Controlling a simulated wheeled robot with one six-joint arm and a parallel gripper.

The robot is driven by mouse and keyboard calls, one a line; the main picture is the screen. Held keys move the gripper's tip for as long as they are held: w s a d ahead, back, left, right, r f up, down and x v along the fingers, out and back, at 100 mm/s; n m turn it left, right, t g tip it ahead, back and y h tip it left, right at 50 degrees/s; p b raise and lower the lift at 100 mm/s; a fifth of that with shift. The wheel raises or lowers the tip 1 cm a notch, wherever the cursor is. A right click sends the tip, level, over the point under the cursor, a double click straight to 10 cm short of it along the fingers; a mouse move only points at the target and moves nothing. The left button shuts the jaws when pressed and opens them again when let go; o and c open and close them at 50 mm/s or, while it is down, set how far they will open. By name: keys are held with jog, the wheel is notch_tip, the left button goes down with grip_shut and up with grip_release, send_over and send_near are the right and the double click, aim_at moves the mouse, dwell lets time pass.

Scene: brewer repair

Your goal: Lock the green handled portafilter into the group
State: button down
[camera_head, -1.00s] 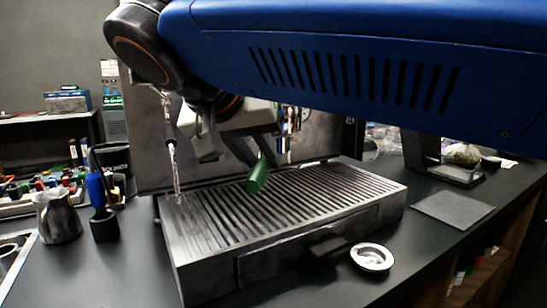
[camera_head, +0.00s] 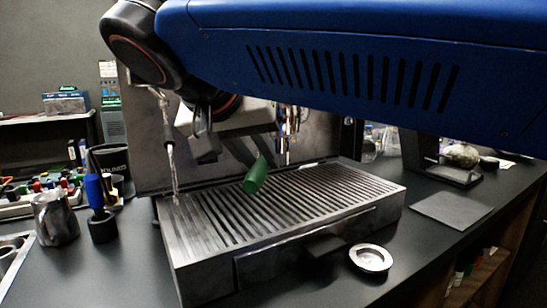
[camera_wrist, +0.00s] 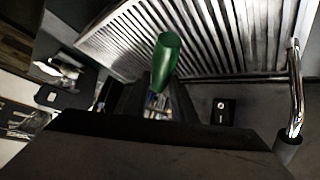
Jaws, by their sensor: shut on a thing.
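The green handle of the portafilter (camera_head: 256,174) shows below my gripper (camera_head: 243,150), over the slatted drip tray (camera_head: 300,200). The handle tilts, its free end pointing down toward the front. In the wrist view the green handle (camera_wrist: 166,62) stands between the fingers of my gripper (camera_wrist: 155,95), which are shut on it. The portafilter's basket is hidden. The group is hidden behind my arm in the head view, and I cannot tell whether the portafilter touches it.
A steam wand (camera_head: 171,150) hangs at the tray's left end; its chrome tube (camera_wrist: 296,90) shows at right in the wrist view. A steel pitcher (camera_head: 56,218) and a blue-handled tool (camera_head: 97,195) stand left. A round metal basket (camera_head: 371,259) lies front right. The right counter holds a dark mat (camera_head: 452,209).

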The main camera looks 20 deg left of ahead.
jog(key=shift+r, duration=1.55)
dwell(3.3)
jog(key=w+d+n+g+y, duration=0.2)
jog(key=w+d+n+y, duration=0.1)
jog(key=d+n+y, duration=0.3)
jog(key=n, duration=0.2)
jog(key=shift+w+d+n, duration=0.15)
jog(key=shift+w+n, duration=0.05)
jog(key=shift+n, duration=0.1)
dwell(1.4)
jog(key=c, duration=1.4)
grip_release()
